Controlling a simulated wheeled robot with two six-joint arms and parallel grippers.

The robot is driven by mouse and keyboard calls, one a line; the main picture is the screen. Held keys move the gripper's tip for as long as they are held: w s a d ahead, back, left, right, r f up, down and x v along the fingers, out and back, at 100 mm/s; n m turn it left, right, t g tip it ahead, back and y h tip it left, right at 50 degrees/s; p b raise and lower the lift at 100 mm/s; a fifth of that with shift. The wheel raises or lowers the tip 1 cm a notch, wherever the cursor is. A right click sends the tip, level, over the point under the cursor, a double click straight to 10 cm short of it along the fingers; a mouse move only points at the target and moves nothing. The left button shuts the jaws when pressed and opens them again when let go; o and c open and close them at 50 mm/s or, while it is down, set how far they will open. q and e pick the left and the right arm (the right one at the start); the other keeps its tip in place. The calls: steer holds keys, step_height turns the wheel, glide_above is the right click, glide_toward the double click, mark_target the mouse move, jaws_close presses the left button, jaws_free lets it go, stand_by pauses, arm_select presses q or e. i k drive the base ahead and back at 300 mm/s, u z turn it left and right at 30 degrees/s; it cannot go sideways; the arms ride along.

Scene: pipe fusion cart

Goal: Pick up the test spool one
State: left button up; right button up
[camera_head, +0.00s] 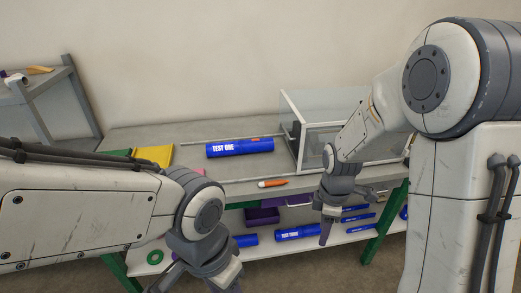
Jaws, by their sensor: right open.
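The test spool one (240,148) is a blue cylinder with white "TEST ONE" lettering and a small orange mark. It lies on its side on the grey table top (135,140), left of a clear box. My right gripper (325,233) hangs in front of the table's front edge, pointing down, to the right of and below the spool. It is open and apart from the spool. My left gripper (215,280) is at the bottom of the view, partly cut off by the frame edge. Its fingers do not show clearly.
A clear box with a pale frame (288,100) stands on the table's right. An orange marker (272,183) lies near the front edge. A yellow tray (154,154) is at the left. Below, a white shelf holds blue spools (297,232), a purple bin (262,216) and a green ring (155,257).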

mark_target(256, 145)
steer(key=z, duration=1.1)
steer(key=i, duration=0.95)
steer(key=u, duration=1.9)
steer(key=i, duration=1)
